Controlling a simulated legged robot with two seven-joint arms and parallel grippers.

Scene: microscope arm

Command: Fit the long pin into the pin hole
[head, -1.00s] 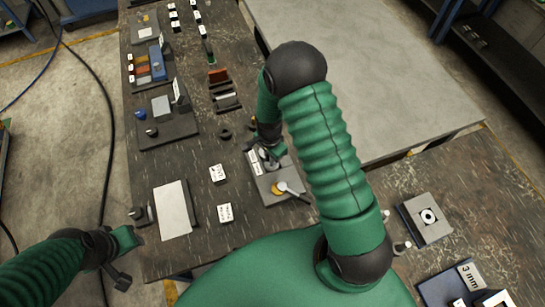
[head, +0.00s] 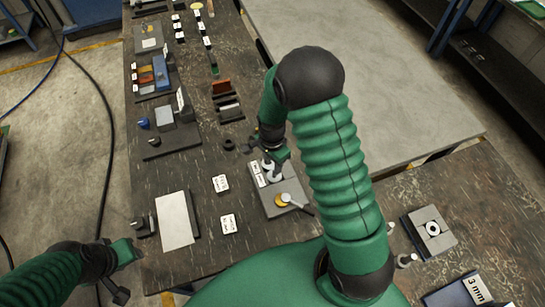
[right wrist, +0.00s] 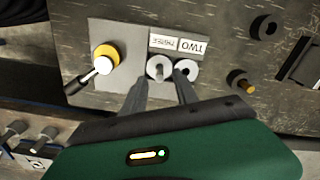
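My right gripper (head: 268,168) is over a grey plate (head: 268,207) with a "TWO" label. In the right wrist view its fingers (right wrist: 166,84) are apart, with a gap between them. Their tips are close to two pale round parts (right wrist: 160,66), (right wrist: 186,70) with dark centres; I cannot tell if they touch. Nothing is clearly held. I cannot tell which part is the long pin. A block (head: 432,232) with a ringed round hole is at the right; I cannot tell if it is the pin hole. My left gripper (head: 124,272) is at lower left, away from the parts.
The plate carries a yellow disc (right wrist: 105,55) with a white-headed, dark-ended piece. A copper-tipped peg (right wrist: 240,82) and a black ring (right wrist: 264,27) are beside the plate. Two small labelled cards (head: 228,224), (head: 221,184) and a pale plate (head: 174,219) are at the left.

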